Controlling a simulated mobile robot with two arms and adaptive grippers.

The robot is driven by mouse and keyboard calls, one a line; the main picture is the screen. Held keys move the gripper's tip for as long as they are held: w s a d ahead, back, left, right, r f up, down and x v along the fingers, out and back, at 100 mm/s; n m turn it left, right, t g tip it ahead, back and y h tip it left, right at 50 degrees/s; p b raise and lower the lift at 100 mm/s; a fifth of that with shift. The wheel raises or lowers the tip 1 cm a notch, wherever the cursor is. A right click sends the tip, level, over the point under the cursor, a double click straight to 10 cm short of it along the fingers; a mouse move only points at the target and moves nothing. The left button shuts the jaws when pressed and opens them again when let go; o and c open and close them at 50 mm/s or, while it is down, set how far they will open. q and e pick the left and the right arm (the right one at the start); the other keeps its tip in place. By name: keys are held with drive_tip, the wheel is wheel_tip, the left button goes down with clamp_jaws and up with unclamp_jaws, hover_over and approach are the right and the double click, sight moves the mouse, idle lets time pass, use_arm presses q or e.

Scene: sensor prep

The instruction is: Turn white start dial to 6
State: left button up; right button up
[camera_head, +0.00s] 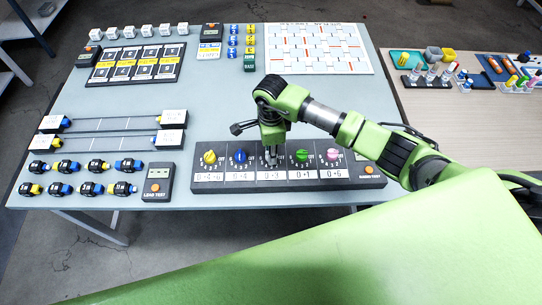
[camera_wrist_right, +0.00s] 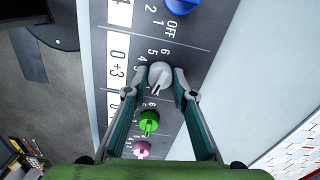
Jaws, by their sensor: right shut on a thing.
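The white start dial (camera_wrist_right: 160,76) sits in the middle of a dark dial panel (camera_head: 198,178), above a label reading 0+3. My right gripper (camera_head: 271,158) reaches down over the panel and hides most of this dial in the head view. In the right wrist view my right gripper (camera_wrist_right: 159,84) has its two fingers on either side of the dial, shut on it. Printed numbers, including 5 and 6, show around the dial, but its exact setting is unclear. My left gripper is not in view.
A yellow dial (camera_head: 209,157) and a blue dial (camera_head: 240,156) stand left of the white one; a green dial (camera_head: 301,155) and a pink dial (camera_head: 333,154) stand right. A load tester (camera_head: 158,183) lies left of the panel. The table's middle (camera_head: 225,110) is clear.

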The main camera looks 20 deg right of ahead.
drive_tip(key=m+b, duration=0.1)
drive_tip(key=m, duration=0.1)
drive_tip(key=shift+d+f+m+b, duration=0.1)
drive_tip(key=shift+f+m+b, duration=0.05)
drive_tip(key=shift+m+b, duration=0.2)
drive_tip(key=m+b, duration=0.2)
drive_tip(key=m, duration=0.3)
drive_tip(key=shift+m, duration=0.25)
drive_tip(key=m+b, duration=0.1)
drive_tip(key=m, duration=0.3)
drive_tip(key=shift+m, duration=0.3)
drive_tip(key=m+b, duration=0.1)
drive_tip(key=m, duration=0.2)
drive_tip(key=shift+m, duration=0.3)
drive_tip(key=m+b, duration=0.1)
drive_tip(key=m, duration=0.3)
drive_tip(key=shift+r, duration=0.2)
drive_tip(key=m, duration=0.8)
drive_tip(key=shift+m, duration=0.3)
drive_tip(key=shift+w+m+p, duration=0.1)
drive_tip(key=shift+m+p, duration=0.4)
drive_tip(key=shift+m, duration=1.5)
